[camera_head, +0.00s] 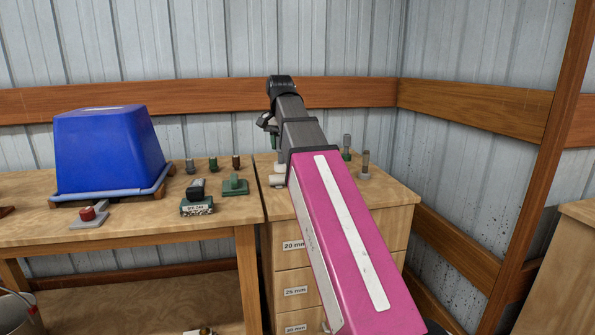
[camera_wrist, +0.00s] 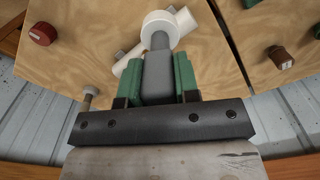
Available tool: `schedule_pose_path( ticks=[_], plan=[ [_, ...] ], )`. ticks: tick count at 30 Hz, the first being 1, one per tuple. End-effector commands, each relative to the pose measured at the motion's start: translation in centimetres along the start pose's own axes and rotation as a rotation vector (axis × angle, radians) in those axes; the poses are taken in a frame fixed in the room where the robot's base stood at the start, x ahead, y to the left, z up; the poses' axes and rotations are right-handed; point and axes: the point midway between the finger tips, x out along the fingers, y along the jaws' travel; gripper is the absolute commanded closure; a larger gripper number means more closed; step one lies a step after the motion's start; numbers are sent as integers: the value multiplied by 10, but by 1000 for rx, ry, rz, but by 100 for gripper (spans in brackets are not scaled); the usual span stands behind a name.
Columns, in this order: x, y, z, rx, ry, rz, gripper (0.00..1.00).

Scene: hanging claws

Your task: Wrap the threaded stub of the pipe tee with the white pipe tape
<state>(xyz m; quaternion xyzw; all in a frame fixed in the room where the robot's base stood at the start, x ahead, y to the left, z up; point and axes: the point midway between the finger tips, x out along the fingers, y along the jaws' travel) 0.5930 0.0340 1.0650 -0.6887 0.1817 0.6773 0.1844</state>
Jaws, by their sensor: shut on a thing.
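My gripper (camera_wrist: 158,80) has its two green fingers shut on a grey handle (camera_wrist: 157,75). A round white piece that looks like the pipe tape (camera_wrist: 158,22) is at the far end of this handle. A white pipe tee (camera_wrist: 185,18) lies diagonally beyond it, partly covered by the roll and handle; its threaded stub cannot be made out. I cannot tell whether tape and tee touch. In the head view, the white tee (camera_head: 278,180) shows low beside my arm at the drawer cabinet's left edge; my arm hides much of that spot.
The drawer cabinet (camera_head: 292,258) carries upright pegs (camera_head: 365,165) to the right of my arm. A red-capped item (camera_wrist: 42,33) is left of the tee in the wrist view.

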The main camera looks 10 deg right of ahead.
Motion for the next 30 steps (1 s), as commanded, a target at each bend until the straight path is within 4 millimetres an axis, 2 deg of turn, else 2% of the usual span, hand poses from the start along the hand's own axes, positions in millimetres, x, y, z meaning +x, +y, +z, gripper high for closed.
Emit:
schedule_pose_path(
  ticks=[5, 30],
  plan=[
    [0, 3, -1, 1, 0, 0, 100],
    [0, 84, -26, 2, 9, -4, 100]
  ],
)
